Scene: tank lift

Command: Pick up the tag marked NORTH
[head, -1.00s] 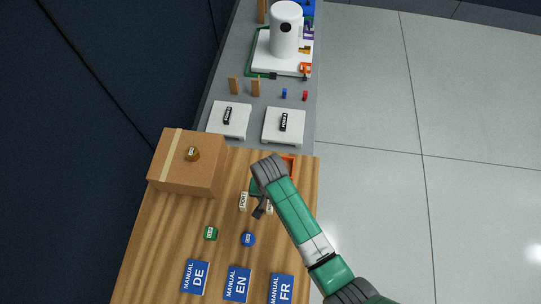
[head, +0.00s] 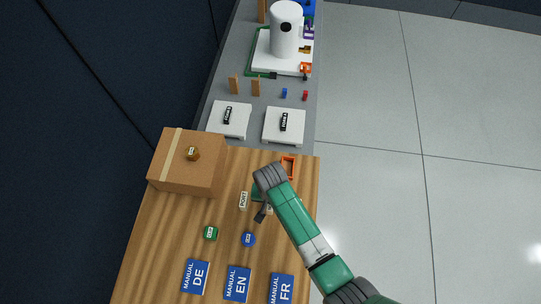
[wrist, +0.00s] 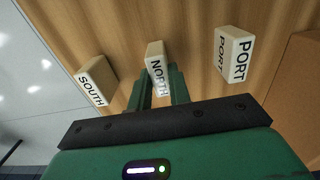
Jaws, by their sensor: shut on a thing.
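The NORTH tag (wrist: 154,56), a cream block with black letters, stands between the two green fingers of my gripper (wrist: 159,88) in the wrist view. The gripper is shut on it, and the tag is at or close to the wooden table. The SOUTH tag (wrist: 97,80) stands apart to the left, and the PORT tag (wrist: 232,54) apart to the right. In the head view the PORT tag (head: 243,200) shows left of my gripper, whose fingers are mostly hidden by my arm.
A cardboard box (head: 186,163) stands at the table's left. Green (head: 211,233) and blue (head: 248,240) pieces and blue manuals (head: 237,285) lie nearer. An orange open frame (head: 288,166) lies behind my arm. Two white pads (head: 284,126) and a white tank (head: 286,30) are farther back.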

